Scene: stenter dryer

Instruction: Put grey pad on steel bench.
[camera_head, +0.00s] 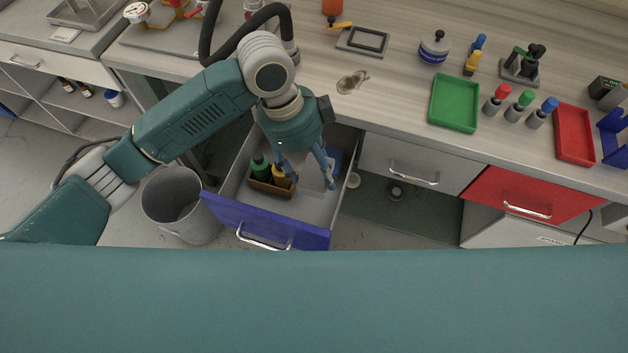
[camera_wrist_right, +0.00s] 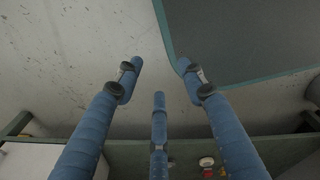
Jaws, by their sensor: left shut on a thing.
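My left gripper (camera_head: 306,178) reaches down into an open blue-fronted drawer (camera_head: 265,222). Its blue fingers are closed on a pale grey flat piece (camera_head: 313,174), which looks like the grey pad; the fingers and wrist partly hide it. A grey worktop (camera_head: 30,32) at the upper left may be the steel bench; the long bench (camera_head: 395,90) above the drawer has a pale streaked top. I cannot tell for sure which one is steel. My right gripper (camera_wrist_right: 159,76) has its three blue fingers spread in the right wrist view, with nothing between them, over bare floor.
A grey bin (camera_head: 180,205) stands left of the drawer. A green tray (camera_head: 454,103), a red tray (camera_head: 574,135) and several small tools occupy the long bench.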

